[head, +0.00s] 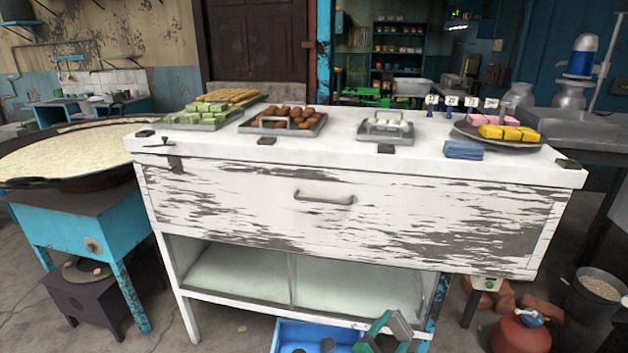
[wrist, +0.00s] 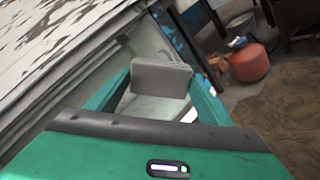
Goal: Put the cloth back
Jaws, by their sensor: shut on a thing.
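A folded blue cloth (head: 464,150) lies flat on the right front part of the white counter top (head: 330,148), beside the plate of pink and yellow sweets. My green gripper (head: 390,326) is low in front of the counter, at the bottom of the head view, well below and left of the cloth. In the wrist view, my gripper (wrist: 160,90) has its two green fingers on either side of a flat grey piece (wrist: 161,76). It is shut on this piece; I cannot tell what the piece is. The blue cloth does not show in the wrist view.
Trays of green sweets (head: 203,117) and brown sweets (head: 285,121) stand on the counter, with a small tray (head: 385,127) to their right. A drawer handle (head: 323,199) is on the front. A blue crate (head: 284,341) is below. A red gas cylinder (head: 520,336) stands right.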

